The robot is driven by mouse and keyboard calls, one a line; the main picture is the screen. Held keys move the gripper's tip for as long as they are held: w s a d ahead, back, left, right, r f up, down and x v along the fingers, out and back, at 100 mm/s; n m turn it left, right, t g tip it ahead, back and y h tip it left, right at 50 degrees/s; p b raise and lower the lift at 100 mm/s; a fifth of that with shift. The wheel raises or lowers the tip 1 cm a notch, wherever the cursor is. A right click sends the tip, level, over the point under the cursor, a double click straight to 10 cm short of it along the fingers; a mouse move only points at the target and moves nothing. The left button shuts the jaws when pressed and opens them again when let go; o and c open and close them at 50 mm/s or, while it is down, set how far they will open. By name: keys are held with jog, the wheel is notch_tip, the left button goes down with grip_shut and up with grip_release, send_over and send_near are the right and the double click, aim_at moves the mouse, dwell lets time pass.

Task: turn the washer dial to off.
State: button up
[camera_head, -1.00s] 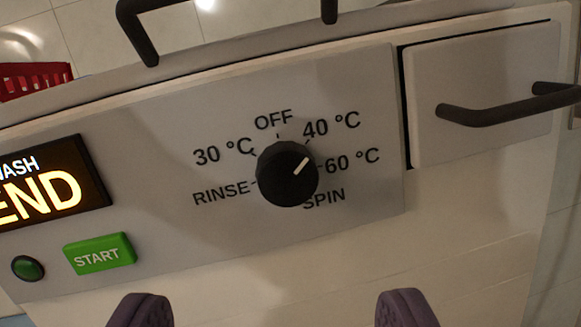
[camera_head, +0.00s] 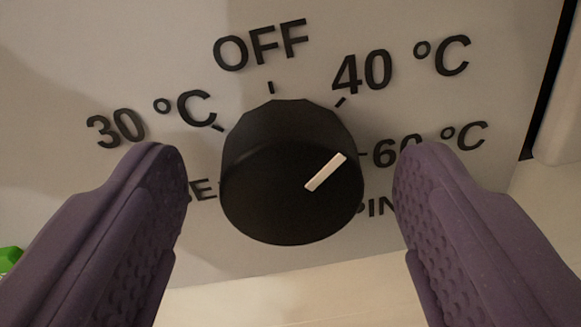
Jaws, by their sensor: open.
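The black washer dial (camera_head: 270,185) is large in the middle of the view, on the pale panel. Its white pointer mark (camera_head: 326,172) points up and right, between the 40 °C tick and the 60 °C tick. The OFF label (camera_head: 261,45) with its tick is above the dial. My gripper (camera_head: 287,170) is open, with one purple finger on each side of the dial. Gaps show between both fingers and the dial. The fingers partly cover the RINSE, SPIN and 60 °C labels.
A corner of the green START button (camera_head: 9,258) shows at the left edge. The edge of the drawer front (camera_head: 562,120) is at the right, beyond a dark gap. The panel (camera_head: 100,60) around the dial is otherwise flat and clear.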

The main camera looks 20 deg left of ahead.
jog(key=c, duration=1.1)
jog(key=shift+o, duration=0.2)
jog(key=shift+n, duration=0.3)
jog(key=n+b, duration=0.1)
jog(key=n, duration=0.3)
jog(key=shift+f, duration=0.1)
jog(key=shift+s+a+n+b, duration=0.1)
jog(key=shift+n+b, duration=0.5)
jog(key=shift+n, duration=2.1)
jog(key=o, duration=1.1)
jog(key=shift+c, duration=0.2)
